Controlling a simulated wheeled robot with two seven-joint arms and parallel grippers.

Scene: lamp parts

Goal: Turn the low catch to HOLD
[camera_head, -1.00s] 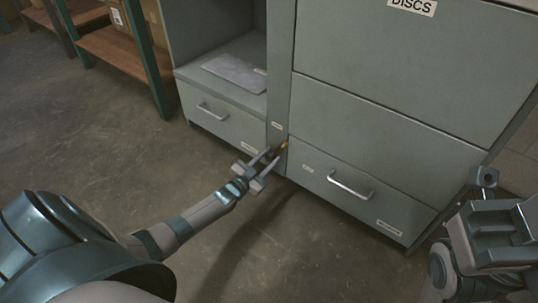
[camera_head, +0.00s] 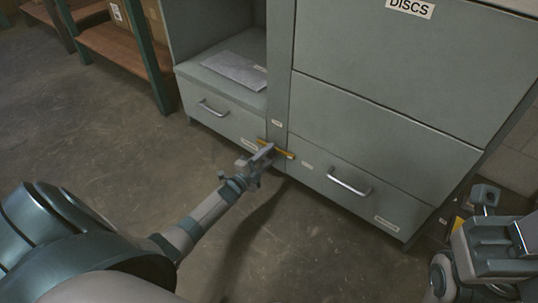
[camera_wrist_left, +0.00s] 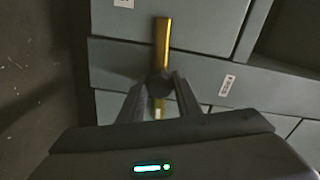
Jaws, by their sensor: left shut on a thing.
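The low catch (camera_head: 289,154) is a yellow bar on the narrow post between the two low drawers. In the head view it lies nearly level, sloping slightly down to the right. In the left wrist view the bar (camera_wrist_left: 163,42) stands upright in the picture, with a dark hub (camera_wrist_left: 160,83) at its middle. My left gripper (camera_head: 266,151) is at the catch, and its fingers in the left wrist view (camera_wrist_left: 160,95) are shut around the hub area. The fingers hide part of the bar. My right gripper (camera_head: 485,195) is at the right edge, its fingers unclear.
Small labels (camera_head: 277,123) (camera_head: 307,166) sit near the catch, too small to read. The right drawer has a metal handle (camera_head: 349,182), the left drawer another (camera_head: 213,109). A grey sheet (camera_head: 236,70) lies on the open shelf. The floor (camera_head: 110,150) at left is clear.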

